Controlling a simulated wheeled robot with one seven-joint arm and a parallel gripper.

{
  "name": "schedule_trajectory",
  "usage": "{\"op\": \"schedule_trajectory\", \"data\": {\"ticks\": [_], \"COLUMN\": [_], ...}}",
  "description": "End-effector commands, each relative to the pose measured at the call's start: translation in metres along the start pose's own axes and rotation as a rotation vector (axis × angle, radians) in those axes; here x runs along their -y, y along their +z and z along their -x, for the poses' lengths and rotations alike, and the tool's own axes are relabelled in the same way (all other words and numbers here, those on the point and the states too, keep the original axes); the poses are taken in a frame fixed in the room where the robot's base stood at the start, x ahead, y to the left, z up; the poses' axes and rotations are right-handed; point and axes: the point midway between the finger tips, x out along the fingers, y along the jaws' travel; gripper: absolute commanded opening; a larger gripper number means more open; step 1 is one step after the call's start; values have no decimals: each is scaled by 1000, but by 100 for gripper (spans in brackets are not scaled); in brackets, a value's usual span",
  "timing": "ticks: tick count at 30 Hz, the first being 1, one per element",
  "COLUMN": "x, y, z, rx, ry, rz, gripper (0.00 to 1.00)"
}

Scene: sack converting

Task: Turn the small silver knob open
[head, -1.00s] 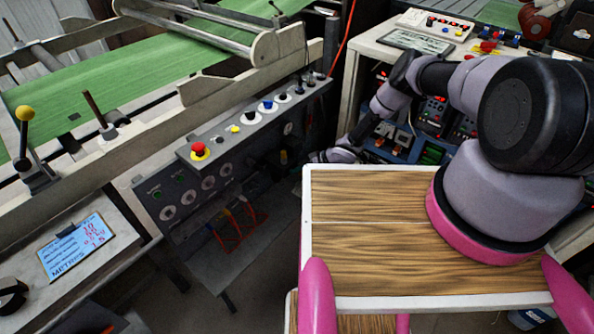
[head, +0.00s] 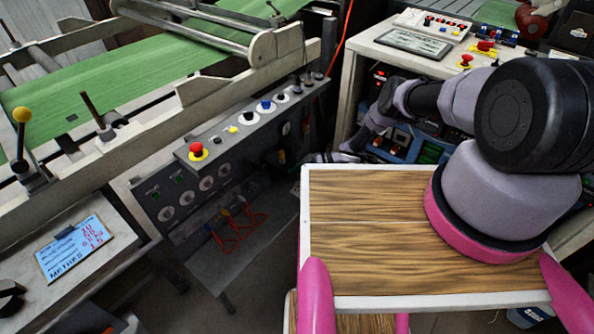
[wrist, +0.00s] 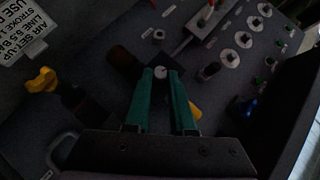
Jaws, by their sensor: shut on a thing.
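The small silver knob (wrist: 160,72) shows in the wrist view as a small pale round end on the dark panel. The teal fingers of my gripper (wrist: 161,78) are closed in on it, with the knob between their tips. The fingers hide its lower part and stem, so I cannot tell how far it is turned. In the head view my gripper is at the control panel's right end, largely hidden behind the wooden-topped tray.
In the wrist view a dark cylinder (wrist: 124,61) stands close left of the fingertips, and a yellow knob (wrist: 42,81) is farther left. A blue knob (wrist: 245,110) is at right. The head view shows a red emergency button (head: 197,151) on the machine's panel.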

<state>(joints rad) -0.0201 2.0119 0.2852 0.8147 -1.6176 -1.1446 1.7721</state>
Motion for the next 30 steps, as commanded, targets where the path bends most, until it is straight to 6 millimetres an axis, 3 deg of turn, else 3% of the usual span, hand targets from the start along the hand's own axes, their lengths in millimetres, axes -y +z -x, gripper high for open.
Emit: {"op": "schedule_trajectory", "data": {"ticks": [7,8,10,22,30], "x": [-1,-1,-1,0,-1], "y": [-3,-3,-3,-2,-3], "z": [1,1,1,6,54], "rx": [-5,-5,-4,-2,-4], "ry": [3,3,3,2,4], "rz": [1,1,1,1,0], "gripper": [0,26,53,53,53]}}
